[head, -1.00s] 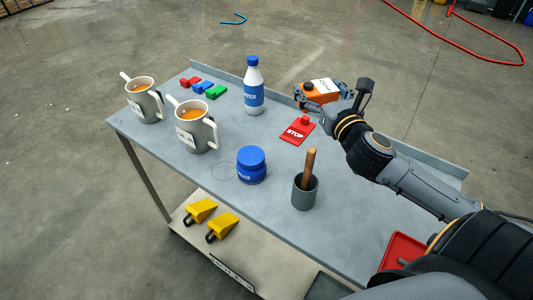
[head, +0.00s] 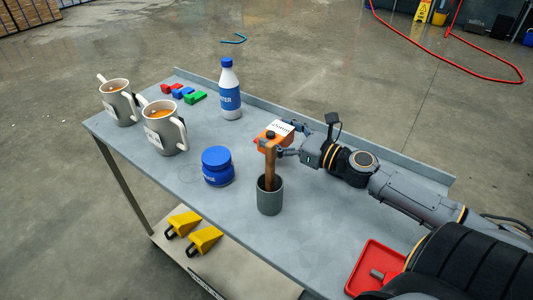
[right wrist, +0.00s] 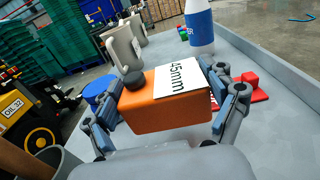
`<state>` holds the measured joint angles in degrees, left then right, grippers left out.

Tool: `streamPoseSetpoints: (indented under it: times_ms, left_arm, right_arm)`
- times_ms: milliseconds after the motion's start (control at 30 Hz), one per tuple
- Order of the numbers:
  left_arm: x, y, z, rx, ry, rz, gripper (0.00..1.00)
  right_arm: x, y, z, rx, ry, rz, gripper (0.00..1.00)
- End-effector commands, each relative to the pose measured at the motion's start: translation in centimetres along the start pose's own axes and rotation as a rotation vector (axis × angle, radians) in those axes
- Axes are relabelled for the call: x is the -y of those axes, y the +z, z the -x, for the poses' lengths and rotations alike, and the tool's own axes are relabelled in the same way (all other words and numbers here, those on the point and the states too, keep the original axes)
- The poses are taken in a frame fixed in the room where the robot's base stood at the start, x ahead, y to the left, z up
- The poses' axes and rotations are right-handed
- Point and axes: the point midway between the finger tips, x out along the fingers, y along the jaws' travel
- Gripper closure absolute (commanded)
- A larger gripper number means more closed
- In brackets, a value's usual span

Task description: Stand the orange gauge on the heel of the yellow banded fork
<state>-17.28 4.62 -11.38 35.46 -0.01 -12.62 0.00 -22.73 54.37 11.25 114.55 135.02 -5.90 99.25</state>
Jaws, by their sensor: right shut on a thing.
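The orange gauge (head: 262,141) is a block with a white label and a dark round knob. In the right wrist view the gauge (right wrist: 165,112) fills the space between the fingers, its label reading 45mm. My right gripper (head: 284,140) is shut on it, holding it above the table behind the grey cup. A yellow and black forklift (right wrist: 35,115) shows partly at the left of the right wrist view. I cannot make out a yellow band or the heel of a fork there. My left gripper is out of view.
The grey table (head: 330,215) holds a grey cup (head: 270,202) with a wooden handle (head: 270,165), a blue jar (head: 217,167), a bottle (head: 230,95), two mugs and small coloured blocks. A red tray (head: 372,262) lies near right. Yellow wedges (head: 204,240) sit on the lower shelf.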

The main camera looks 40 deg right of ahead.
Motion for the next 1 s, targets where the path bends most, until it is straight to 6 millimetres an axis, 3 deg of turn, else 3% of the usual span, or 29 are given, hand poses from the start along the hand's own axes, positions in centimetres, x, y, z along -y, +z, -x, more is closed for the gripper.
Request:
streamPoseSetpoints:
  times_ms: [433,833,867,900,1000]
  left_arm:
    - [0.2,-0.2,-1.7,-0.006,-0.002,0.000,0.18]
    - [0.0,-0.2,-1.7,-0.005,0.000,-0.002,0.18]
    - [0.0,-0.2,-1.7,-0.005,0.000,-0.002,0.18]
    - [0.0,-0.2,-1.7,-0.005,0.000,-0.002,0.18]
    - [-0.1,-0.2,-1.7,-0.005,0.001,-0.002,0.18]
  right_arm:
    - [0.0,-5.1,-0.1,0.003,-0.003,-0.002,0.65]
    - [0.0,-5.6,-0.1,0.003,-0.001,0.001,0.65]
    - [0.0,-5.7,-0.1,0.001,0.000,0.001,0.10]
    - [0.0,-5.6,-0.1,0.001,0.000,0.002,0.02]
    - [0.0,-5.6,0.0,0.001,0.000,0.001,0.00]
